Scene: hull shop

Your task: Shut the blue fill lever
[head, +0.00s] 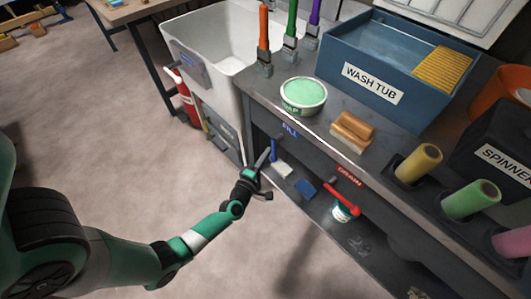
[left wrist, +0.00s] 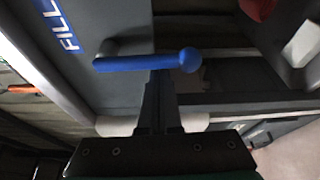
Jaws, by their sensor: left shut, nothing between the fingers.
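The blue fill lever (head: 274,151) is on the front of the grey bench, beneath the blue FILL label (head: 290,130). In the head view it points mostly downward. In the left wrist view the blue lever (left wrist: 140,63) lies across the picture, its round knob at the right end. My left gripper (head: 265,156) is shut and empty, right beside the lever. Its fingertips (left wrist: 158,80) meet the lever's near edge in the left wrist view; I cannot tell whether they touch. My right gripper is not in view.
The red drain lever (head: 341,196) is further right on the bench front. A lower shelf (head: 325,220) holds cloths and a small tub. The wash tub (head: 388,75), green soap bowl (head: 303,97) and brush (head: 351,131) stand on top.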

